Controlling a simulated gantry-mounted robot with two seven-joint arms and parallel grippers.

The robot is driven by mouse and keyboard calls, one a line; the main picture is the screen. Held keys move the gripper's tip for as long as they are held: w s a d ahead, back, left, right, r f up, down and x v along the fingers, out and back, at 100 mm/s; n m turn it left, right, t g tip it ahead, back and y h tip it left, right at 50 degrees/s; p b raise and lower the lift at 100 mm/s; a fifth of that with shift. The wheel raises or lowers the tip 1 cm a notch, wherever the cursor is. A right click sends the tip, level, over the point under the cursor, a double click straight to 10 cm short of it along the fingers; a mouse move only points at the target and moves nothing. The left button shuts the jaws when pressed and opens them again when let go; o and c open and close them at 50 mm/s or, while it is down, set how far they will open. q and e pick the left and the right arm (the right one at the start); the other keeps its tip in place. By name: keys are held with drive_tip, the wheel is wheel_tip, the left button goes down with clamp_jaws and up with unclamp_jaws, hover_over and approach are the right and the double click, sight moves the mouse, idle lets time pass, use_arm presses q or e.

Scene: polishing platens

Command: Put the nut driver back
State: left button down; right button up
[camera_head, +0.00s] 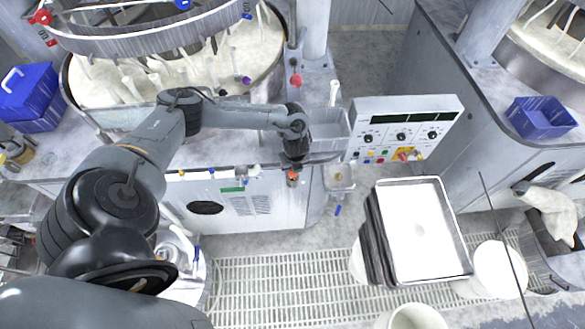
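My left arm reaches in from the left, and its gripper (293,166) points down at the front edge of the machine bench. A small red piece (292,175) shows right at the fingertips. I cannot tell whether it is a nut driver handle in the fingers or a part behind them. The fingers are too small and dark to tell open from shut. A small light holder (340,178) hangs on the bench front, right of the gripper, with a thin blue piece (337,210) below it. No nut driver can be made out for certain. My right gripper is out of view.
A control panel (405,130) stands right of the gripper, near a clear bin (328,130). A stack of trays (420,230) stands at front right beside white buckets (500,268). Blue bins (540,118) sit on the benches. The grated floor (285,285) in front is mostly clear.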

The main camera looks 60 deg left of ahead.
use_arm(q)
drive_tip(key=shift+f, duration=0.35)
drive_tip(key=shift+f, duration=0.1)
drive_tip(key=c, duration=0.7)
unclamp_jaws()
